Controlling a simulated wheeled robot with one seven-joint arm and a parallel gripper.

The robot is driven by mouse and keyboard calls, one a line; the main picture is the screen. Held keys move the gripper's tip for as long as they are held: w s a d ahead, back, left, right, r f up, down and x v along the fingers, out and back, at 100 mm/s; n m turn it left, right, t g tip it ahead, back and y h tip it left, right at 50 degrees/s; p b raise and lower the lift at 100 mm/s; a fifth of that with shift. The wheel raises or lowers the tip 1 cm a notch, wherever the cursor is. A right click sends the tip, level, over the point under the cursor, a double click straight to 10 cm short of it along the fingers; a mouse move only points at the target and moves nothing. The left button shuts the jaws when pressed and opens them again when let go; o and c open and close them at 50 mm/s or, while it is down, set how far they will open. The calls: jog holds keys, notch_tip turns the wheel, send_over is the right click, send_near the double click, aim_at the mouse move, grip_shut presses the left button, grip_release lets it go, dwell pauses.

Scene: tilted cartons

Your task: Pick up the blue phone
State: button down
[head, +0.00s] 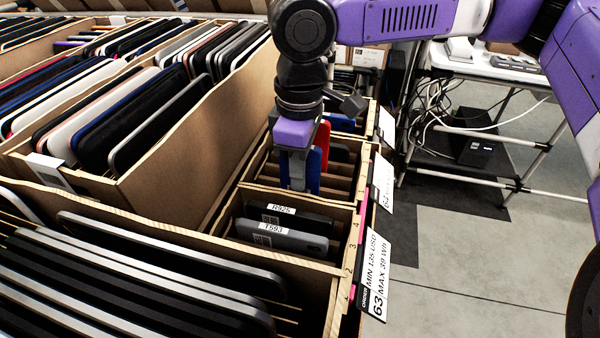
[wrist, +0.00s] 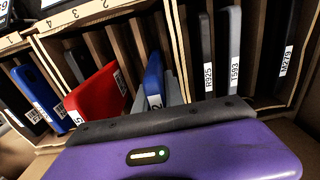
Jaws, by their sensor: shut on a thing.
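My gripper (head: 297,172) reaches down into a cardboard carton compartment, its grey fingers pointing into the slots. It is shut on a blue phone (head: 315,170), which stands on edge between the fingers. In the wrist view the blue phone (wrist: 153,76) shows upright with a white label, grey finger parts (wrist: 172,90) beside it. The fingers hide part of the phone, and its lower end is out of sight in the compartment.
A red phone (wrist: 95,92) leans close beside the held one. Grey phones (head: 268,232) labelled R925 and T593 sit in the nearer compartment. Cartons of devices (head: 185,125) crowd the left; open floor (head: 470,250) lies right.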

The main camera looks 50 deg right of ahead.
notch_tip(320, 180, up, 20)
jog(key=p, duration=0.2)
jog(key=shift+p, duration=0.35)
jog(key=shift+r+p, duration=0.75)
jog(key=shift+p, duration=0.3)
dwell(0.6)
notch_tip(320, 180, up, 3)
jog(key=p, duration=0.3)
jog(key=shift+p, duration=0.4)
jog(key=shift+s+f, duration=0.1)
